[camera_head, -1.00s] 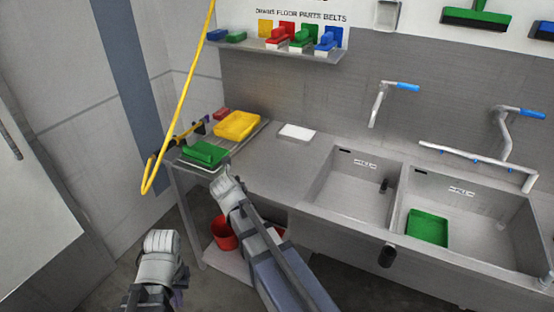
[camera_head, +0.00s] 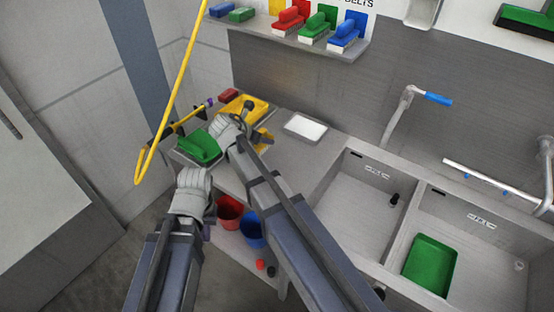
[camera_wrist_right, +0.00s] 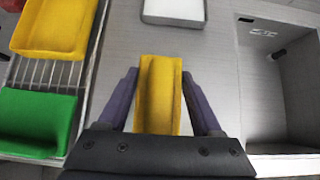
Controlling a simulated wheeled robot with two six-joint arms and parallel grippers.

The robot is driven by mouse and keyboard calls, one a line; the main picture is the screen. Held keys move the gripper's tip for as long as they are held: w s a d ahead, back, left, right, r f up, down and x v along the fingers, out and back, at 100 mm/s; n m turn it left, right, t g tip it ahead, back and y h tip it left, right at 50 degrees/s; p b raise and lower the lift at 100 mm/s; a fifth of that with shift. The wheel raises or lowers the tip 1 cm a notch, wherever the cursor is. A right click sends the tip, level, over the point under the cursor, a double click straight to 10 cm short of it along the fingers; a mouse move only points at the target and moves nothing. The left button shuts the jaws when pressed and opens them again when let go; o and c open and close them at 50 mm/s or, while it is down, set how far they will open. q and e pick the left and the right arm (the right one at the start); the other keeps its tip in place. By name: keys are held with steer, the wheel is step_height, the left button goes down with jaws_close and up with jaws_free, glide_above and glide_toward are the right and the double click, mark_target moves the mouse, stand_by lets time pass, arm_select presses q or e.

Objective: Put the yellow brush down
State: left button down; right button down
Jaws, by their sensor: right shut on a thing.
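The yellow brush (camera_wrist_right: 159,95) is between the two fingers of my right gripper (camera_wrist_right: 161,103) in the right wrist view, and the gripper is shut on it. It is over bare grey counter, right of the rack; I cannot tell if it touches the counter. In the head view the brush (camera_head: 264,138) shows partly behind my right gripper (camera_head: 247,122). My left gripper (camera_head: 192,179) is lower left, in front of the counter's end, seen from behind; its fingertips are hidden.
A yellow tray (camera_head: 244,106) and a green tray (camera_head: 199,147) are on the wire rack at left. A white tray (camera_head: 304,127) lies behind the brush. The sink basins (camera_head: 350,195) are to the right. Red (camera_head: 228,211) and blue (camera_head: 252,230) buckets stand below.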

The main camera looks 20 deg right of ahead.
steer(key=shift+s+a+f+b, duration=0.1)
steer(key=shift+f+b, duration=0.2)
steer(key=shift+b, duration=0.15)
steer(key=b, duration=0.6)
glide_toward(269, 159)
steer(key=shift+w+d+r, duration=0.25)
steer(key=shift+w+d, duration=0.2)
steer(key=shift+d, duration=0.15)
steer(key=shift+w+d+r, duration=0.25)
steer(key=shift+w+d, duration=0.15)
steer(key=shift+d, duration=0.15)
steer(key=shift+f, duration=0.1)
step_height(269, 159, down, 3)
steer(key=b, duration=0.3)
steer(key=shift+f, duration=0.25)
steer(key=shift+f+b, duration=0.2)
steer(key=shift+b, duration=0.1)
steer(key=shift+c, duration=0.2)
jaws_free()
steer(key=shift+r, duration=0.1)
steer(key=shift+r, duration=0.15)
